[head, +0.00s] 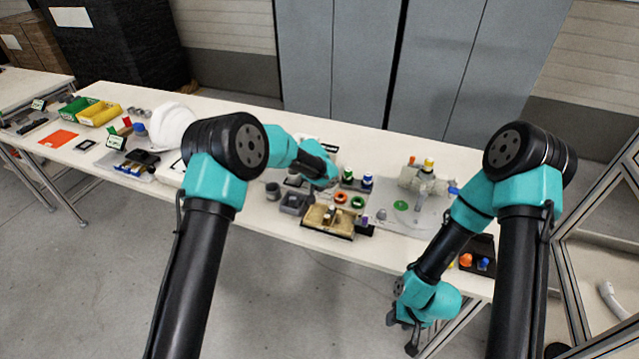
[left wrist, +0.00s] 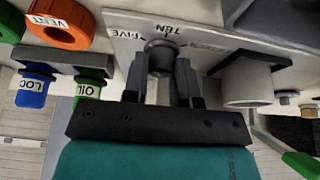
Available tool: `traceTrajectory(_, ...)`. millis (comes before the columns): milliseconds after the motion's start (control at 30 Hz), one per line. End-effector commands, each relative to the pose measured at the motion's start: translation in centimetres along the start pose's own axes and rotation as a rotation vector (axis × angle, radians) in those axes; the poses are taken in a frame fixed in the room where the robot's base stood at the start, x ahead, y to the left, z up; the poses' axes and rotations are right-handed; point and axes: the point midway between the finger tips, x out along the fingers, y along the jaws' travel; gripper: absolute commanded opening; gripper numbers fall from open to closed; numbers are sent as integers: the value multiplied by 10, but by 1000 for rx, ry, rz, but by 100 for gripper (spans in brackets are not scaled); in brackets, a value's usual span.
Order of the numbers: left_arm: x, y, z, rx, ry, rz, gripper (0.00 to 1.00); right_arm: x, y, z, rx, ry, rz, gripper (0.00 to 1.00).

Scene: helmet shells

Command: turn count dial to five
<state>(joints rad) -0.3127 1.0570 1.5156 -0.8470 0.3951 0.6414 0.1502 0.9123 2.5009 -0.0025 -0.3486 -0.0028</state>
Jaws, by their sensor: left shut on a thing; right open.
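In the left wrist view, the count dial is a dark round knob (left wrist: 161,50) on a pale plate (left wrist: 205,40) with the words FIVE and TEN. TEN is right behind the knob and FIVE is to its left. My left gripper (left wrist: 161,78) is shut on the knob, one finger on each side. I cannot tell where the knob's pointer stands. In the head view, my left gripper (head: 326,178) reaches down at the middle of the table and hides the dial. My right gripper (head: 402,328) hangs open and empty in front of the table's front edge.
Near the dial are an orange VENT ring (left wrist: 62,32), a blue plug (left wrist: 34,90), a green OIL plug (left wrist: 90,90) and a grey cup (left wrist: 248,82). A wooden-looking block (head: 322,219) sits at the front edge. A white helmet shell (head: 170,125) stands at left.

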Motion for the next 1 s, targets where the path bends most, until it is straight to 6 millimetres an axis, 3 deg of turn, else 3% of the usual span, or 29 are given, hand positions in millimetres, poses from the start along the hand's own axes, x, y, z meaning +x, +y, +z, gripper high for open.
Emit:
traceTrajectory(500,0,1,0,-224,0,-93,2,0,0,0,0,0,0,43)
traceTrajectory(1000,0,2,0,-269,0,-110,2,0,0,0,0,0,0,43)
